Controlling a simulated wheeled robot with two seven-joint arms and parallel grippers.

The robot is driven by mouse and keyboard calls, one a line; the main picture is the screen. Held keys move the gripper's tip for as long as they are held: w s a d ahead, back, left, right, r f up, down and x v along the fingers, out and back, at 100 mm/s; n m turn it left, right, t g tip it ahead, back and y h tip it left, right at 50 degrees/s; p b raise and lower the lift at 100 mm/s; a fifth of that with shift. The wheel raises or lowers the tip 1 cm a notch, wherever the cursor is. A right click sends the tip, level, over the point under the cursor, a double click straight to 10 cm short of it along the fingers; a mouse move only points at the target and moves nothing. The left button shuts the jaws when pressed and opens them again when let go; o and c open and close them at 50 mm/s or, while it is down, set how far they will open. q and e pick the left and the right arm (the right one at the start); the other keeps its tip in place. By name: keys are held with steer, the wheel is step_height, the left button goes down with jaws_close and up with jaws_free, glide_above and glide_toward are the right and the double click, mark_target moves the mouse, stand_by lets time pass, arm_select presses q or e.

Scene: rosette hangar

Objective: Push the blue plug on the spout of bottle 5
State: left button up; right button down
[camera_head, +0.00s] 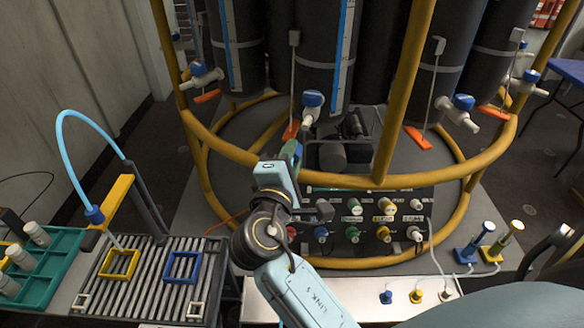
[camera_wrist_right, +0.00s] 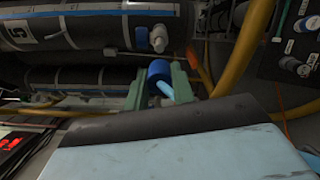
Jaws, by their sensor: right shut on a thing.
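My right gripper (camera_head: 294,150) has green fingers and is just below and in front of the middle bottle's blue-and-white spout (camera_head: 312,102). In the right wrist view my right gripper (camera_wrist_right: 160,84) is shut on a blue plug (camera_wrist_right: 158,70) with a lighter blue stem. Bottle 5 (camera_wrist_right: 75,32), dark with a "5" label, lies across the top of the wrist view. Its white spout (camera_wrist_right: 158,39) with a blue valve (camera_wrist_right: 141,37) shows just beyond the fingers, apart from the plug. My left gripper is not in view.
A yellow ring rail (camera_head: 330,172) and upright post (camera_head: 405,90) stand close around the bottles. A panel with coloured knobs (camera_head: 370,218) is below the gripper. Blue (camera_head: 386,297) and yellow (camera_head: 416,295) plugs sit on a white tray. A roller rack (camera_head: 150,275) is at left.

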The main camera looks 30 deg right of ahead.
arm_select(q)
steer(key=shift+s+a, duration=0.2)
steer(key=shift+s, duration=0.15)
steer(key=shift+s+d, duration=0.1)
arm_select(e)
steer(key=shift+d, duration=0.1)
steer(key=shift+x, duration=0.9)
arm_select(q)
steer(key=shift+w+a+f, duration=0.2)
arm_select(e)
steer(key=shift+x, duration=1.95)
arm_select(q)
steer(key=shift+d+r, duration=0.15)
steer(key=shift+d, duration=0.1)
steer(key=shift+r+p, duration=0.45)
steer(key=shift+p, duration=0.05)
